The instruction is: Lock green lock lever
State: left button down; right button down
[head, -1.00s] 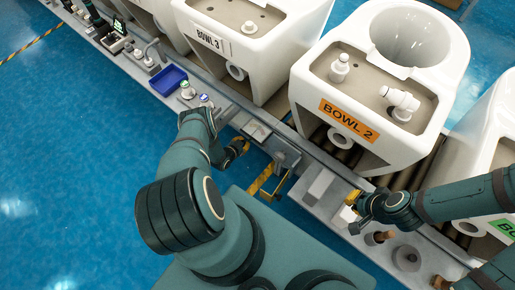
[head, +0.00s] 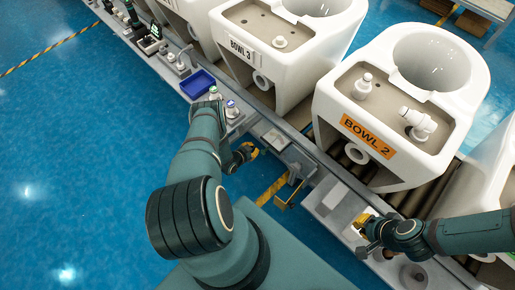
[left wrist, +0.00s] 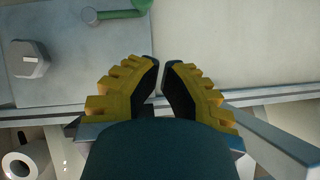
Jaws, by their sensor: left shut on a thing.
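A green lever (left wrist: 125,14) lies across the top of a grey plate in the left wrist view, beyond my fingertips and apart from them. I cannot make it out in the head view. My left gripper (left wrist: 163,76) has yellow ridged fingers with dark pads, closed to a narrow gap; what they grip cannot be made out. In the head view, the left gripper (head: 247,152) is at the near edge of the conveyor's side rail, left of a grey bracket (head: 298,160). My right gripper (head: 366,222) is over the rail below Bowl 2; its finger opening is unclear.
Bowl 2 (head: 435,105) and Bowl 3 (head: 316,30) stand on the conveyor behind the rail. A blue tray (head: 198,83) and several small fittings sit along the rail. A grey hexagonal knob (left wrist: 30,58) is on the plate. Blue floor is clear at left.

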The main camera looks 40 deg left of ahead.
pick_arm(q)
jog(key=v, duration=0.2)
jog(key=a+p+v, duration=0.1)
jog(key=v, duration=0.2)
jog(key=shift+d, duration=0.1)
dwell(0.4)
